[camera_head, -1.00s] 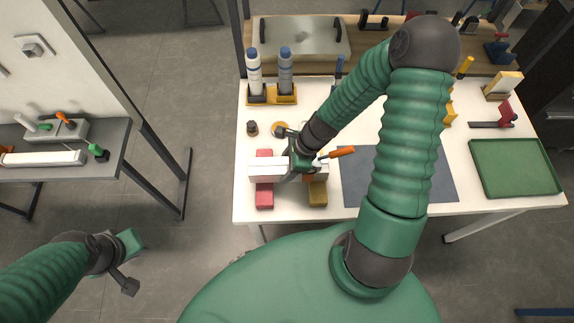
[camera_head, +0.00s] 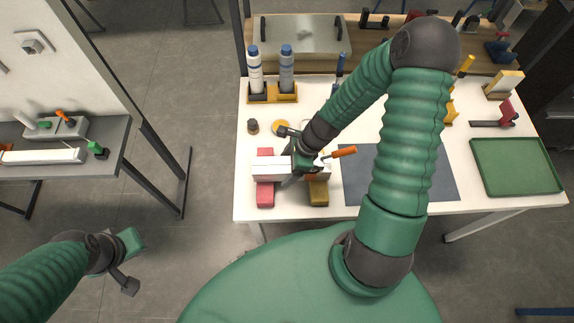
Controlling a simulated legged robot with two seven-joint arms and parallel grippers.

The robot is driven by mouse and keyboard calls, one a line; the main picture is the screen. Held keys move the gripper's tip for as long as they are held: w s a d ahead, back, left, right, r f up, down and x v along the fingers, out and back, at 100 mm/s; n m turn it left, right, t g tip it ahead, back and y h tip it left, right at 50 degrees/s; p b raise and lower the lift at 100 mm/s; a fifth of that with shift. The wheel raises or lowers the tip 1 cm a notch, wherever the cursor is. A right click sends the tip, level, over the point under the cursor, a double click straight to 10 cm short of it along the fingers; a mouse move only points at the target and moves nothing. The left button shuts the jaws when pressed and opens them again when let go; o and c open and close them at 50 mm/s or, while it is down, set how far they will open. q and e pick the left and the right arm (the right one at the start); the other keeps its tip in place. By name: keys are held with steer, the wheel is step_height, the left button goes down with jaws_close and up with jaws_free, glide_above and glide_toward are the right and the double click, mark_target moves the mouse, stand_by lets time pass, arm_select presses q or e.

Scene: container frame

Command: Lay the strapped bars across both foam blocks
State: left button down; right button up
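The strapped bars (camera_head: 272,170) are a pale bundle lying left to right over the red foam block (camera_head: 265,196) and the olive-yellow foam block (camera_head: 318,194). Both blocks show in front of and partly behind the bundle. From this steep view I cannot tell whether the bars touch both blocks. My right gripper (camera_head: 300,170) is over the middle of the bundle, with a grey finger down its near side; it seems shut on the bars and hides their middle. My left gripper (camera_head: 130,262) is open and empty, low at the left, away from the table.
A screwdriver with an orange handle (camera_head: 344,152) lies right of the bars, near a dark grey mat (camera_head: 355,185). Two bottles (camera_head: 270,72) stand in a yellow holder behind. A green tray (camera_head: 515,167) is at the right. A grey side shelf (camera_head: 110,160) is at the left.

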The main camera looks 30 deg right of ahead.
steer(key=shift+d, duration=0.35)
steer(key=shift+d+r+p, duration=0.2)
steer(key=shift+r+p, duration=0.05)
steer(key=shift+p, duration=0.05)
steer(key=v, duration=0.5)
steer(key=shift+w+d+r+p, duration=0.15)
steer(key=shift+r+p, duration=0.1)
steer(key=shift+p, duration=0.05)
steer(key=v, duration=0.4)
steer(key=a+v, duration=0.1)
steer(key=v, duration=0.1)
steer(key=shift+r, duration=0.4)
steer(key=shift+s+r+n, duration=0.15)
steer(key=shift+s+n, duration=0.15)
arm_select(q)
steer(key=shift+d+r, duration=0.25)
steer(key=shift+r, duration=0.45)
arm_select(e)
steer(key=s+a+r+n+h, duration=0.1)
steer(key=a+n, duration=0.3)
steer(key=n, duration=0.7)
steer(key=a+r+n+h, duration=0.2)
steer(key=a+n, duration=0.2)
steer(key=n, duration=0.8)
steer(key=shift+s+r+n+h, duration=0.2)
steer(key=shift+s+n+h, duration=0.1)
steer(key=shift+s+h, duration=0.1)
